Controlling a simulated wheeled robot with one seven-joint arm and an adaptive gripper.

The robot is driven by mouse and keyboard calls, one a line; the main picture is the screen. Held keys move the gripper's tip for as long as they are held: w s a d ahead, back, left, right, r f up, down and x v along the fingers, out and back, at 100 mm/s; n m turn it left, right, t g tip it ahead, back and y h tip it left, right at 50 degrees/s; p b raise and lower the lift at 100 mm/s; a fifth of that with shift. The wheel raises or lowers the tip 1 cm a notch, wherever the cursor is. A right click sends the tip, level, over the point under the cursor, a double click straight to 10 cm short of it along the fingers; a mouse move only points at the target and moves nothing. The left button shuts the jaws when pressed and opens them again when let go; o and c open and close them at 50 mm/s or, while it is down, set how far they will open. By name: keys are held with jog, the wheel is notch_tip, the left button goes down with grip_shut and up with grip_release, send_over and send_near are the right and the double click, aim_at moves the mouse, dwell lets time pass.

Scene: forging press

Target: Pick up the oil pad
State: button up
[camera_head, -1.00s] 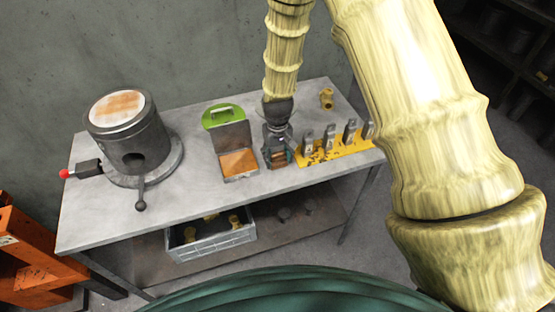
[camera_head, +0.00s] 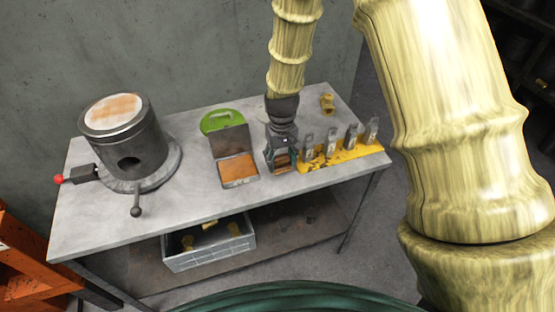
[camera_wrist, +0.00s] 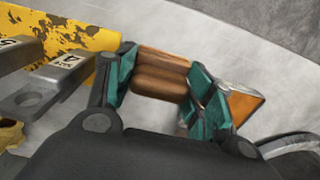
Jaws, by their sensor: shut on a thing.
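The oil pad seems to be the brown, wood-grained block (camera_wrist: 160,75) between my fingers; its underside is hidden. It also shows small in the head view (camera_head: 282,158). My gripper (camera_head: 282,163) points down over the table, between the open box and the yellow rack. In the wrist view its teal fingers (camera_wrist: 160,88) press on both sides of the block. I cannot tell whether the block touches the table.
The yellow rack (camera_head: 345,153) with upright metal tags is close on the right. A grey cylinder (camera_head: 126,145) stands at the left of the table (camera_head: 185,210).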

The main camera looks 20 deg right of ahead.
jog(key=s+d+r+b, duration=0.1)
jog(key=s+b, duration=0.2)
jog(key=s, duration=1)
jog(key=shift+s+d+r+b, duration=0.15)
jog(key=shift+d+b, duration=0.2)
jog(key=o, duration=0.5)
jog(key=shift+c, duration=1.3)
